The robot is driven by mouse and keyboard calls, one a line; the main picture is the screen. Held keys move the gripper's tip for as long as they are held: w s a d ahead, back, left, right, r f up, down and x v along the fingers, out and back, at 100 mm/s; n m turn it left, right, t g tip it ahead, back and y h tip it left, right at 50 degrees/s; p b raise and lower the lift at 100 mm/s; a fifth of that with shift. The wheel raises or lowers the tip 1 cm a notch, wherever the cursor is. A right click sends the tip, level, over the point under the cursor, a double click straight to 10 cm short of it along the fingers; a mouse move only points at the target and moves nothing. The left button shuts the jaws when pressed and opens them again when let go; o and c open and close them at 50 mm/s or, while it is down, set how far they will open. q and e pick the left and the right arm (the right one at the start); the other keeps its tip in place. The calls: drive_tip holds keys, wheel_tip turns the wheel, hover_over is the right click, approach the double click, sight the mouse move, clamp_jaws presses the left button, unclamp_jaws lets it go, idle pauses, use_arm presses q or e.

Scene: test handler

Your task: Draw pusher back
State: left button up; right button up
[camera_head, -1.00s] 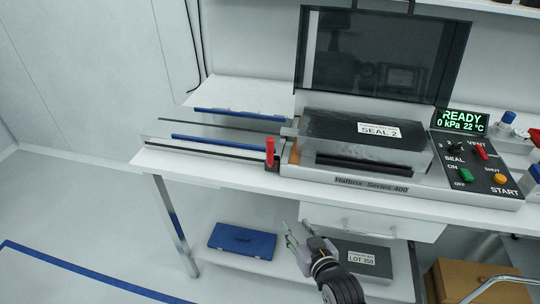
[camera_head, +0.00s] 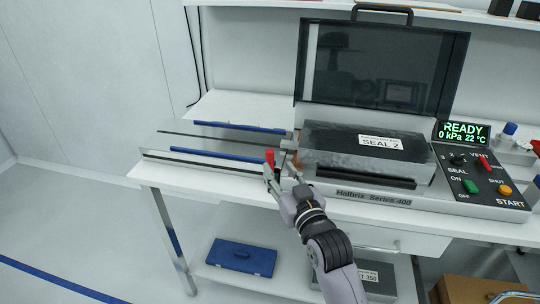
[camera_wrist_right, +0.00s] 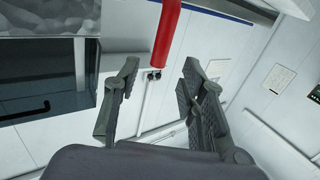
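The pusher's red upright handle (camera_head: 269,158) stands at the left end of the sealing machine, by the inner end of the rail table (camera_head: 215,140). It also shows in the right wrist view (camera_wrist_right: 165,32), hanging into the picture from the top. My right gripper (camera_head: 280,170) is beside the handle in the head view, partly overlapping its base. In the wrist view its two fingers (camera_wrist_right: 158,88) are spread apart, with the handle's end above the gap and nothing held. A dark block labelled SEAL 2 (camera_head: 340,143) sits in the machine. My left gripper is not in view.
The machine's dark lid (camera_head: 385,68) stands open. The control panel (camera_head: 480,178) is at the right, its screen (camera_head: 463,132) reading READY. Two blue guide strips (camera_head: 215,154) lie along the rail table. A blue case (camera_head: 240,257) is on the lower shelf.

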sight(272, 159)
drive_tip(key=x, duration=0.7)
drive_tip(key=shift+w, duration=0.15)
drive_tip(key=shift+c, duration=0.5)
clamp_jaws()
